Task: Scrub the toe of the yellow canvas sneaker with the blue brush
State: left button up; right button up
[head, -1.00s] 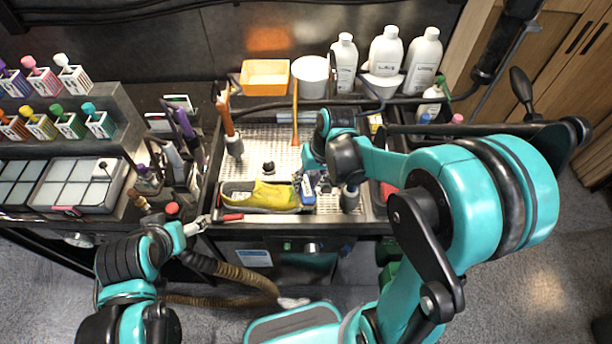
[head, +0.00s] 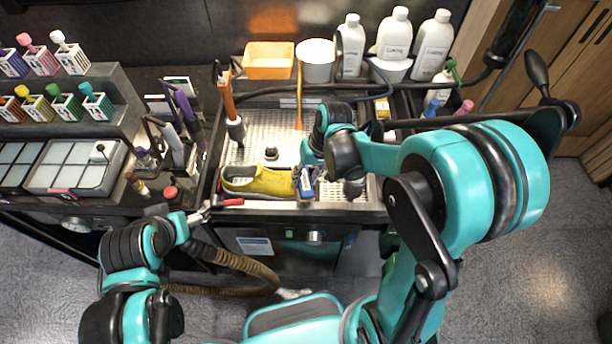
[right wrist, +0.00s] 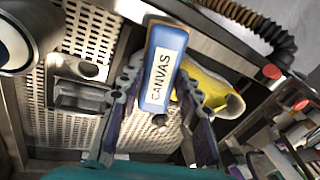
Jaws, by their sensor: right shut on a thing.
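The yellow canvas sneaker (head: 262,183) lies on the perforated metal tray (head: 322,208), opening to the left and toe to the right. My right gripper (head: 312,172) is shut on the blue brush (head: 304,185), close against the toe end in the head view. In the right wrist view the brush (right wrist: 163,80), labelled CANVAS, stands between both fingers (right wrist: 157,108) and hides part of the sneaker (right wrist: 205,88). Whether the bristles touch the toe is hidden. My left gripper (head: 204,214) is low at the front edge, left of the sneaker; its fingers are too small to read.
An orange bin (head: 269,61), a white tub (head: 316,62) and white bottles (head: 396,34) stand behind. Coloured brushes (head: 98,102) sit in holders at the left. The tray behind the sneaker is mostly clear.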

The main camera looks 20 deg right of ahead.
jog(key=shift+a+f+b, duration=0.1)
jog(key=shift+f+b, duration=0.3)
jog(key=shift+f, duration=0.1)
